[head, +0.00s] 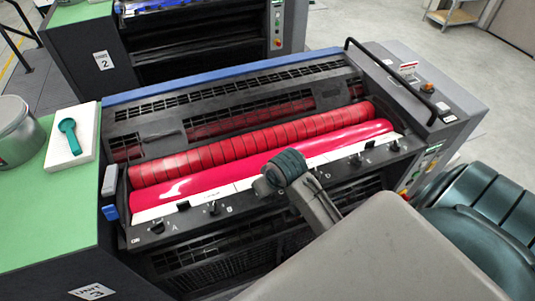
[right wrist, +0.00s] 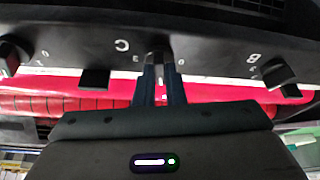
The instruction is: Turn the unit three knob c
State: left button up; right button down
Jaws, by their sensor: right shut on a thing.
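Unit three is the near machine with a red ink roller (head: 250,152), and a row of lettered knobs runs along its black front rail. My right gripper (head: 284,170) reaches over the rail and hides knob c in the head view. In the right wrist view, which shows the rail upside down, knob c (right wrist: 157,47) sits beside the letter C. My right gripper (right wrist: 158,70) is shut on it, one finger on each side. Knob b (right wrist: 278,73) is to the right in that view and shows in the head view (head: 213,208). My left gripper is not in view.
Another knob (right wrist: 9,52) and a black tab (right wrist: 95,79) stand close to the left of the fingers. A green-topped surface (head: 50,200) at left bears a white block (head: 85,145) and a metal can (head: 15,130). Unit two (head: 97,75) stands behind.

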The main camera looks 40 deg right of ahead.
jog(key=n+y, duration=0.1)
jog(key=n, duration=0.2)
jog(key=n+y, duration=0.1)
jog(key=n, duration=0.2)
jog(key=shift+w+d, duration=0.1)
jog(key=shift+d, duration=0.1)
jog(key=n+g+y, duration=0.1)
jog(key=n, duration=0.2)
jog(key=n+g+y, duration=0.1)
jog(key=n, duration=0.2)
jog(key=shift+w+d, duration=0.1)
dwell(0.4)
jog(key=c, duration=1.5)
grip_release()
jog(key=shift+d+r, duration=0.2)
jog(key=shift+r, duration=0.3)
jog(key=b+v, duration=0.2)
jog(key=v, duration=0.7)
jog(key=shift+r+b, duration=0.35)
jog(key=shift+b, duration=0.05)
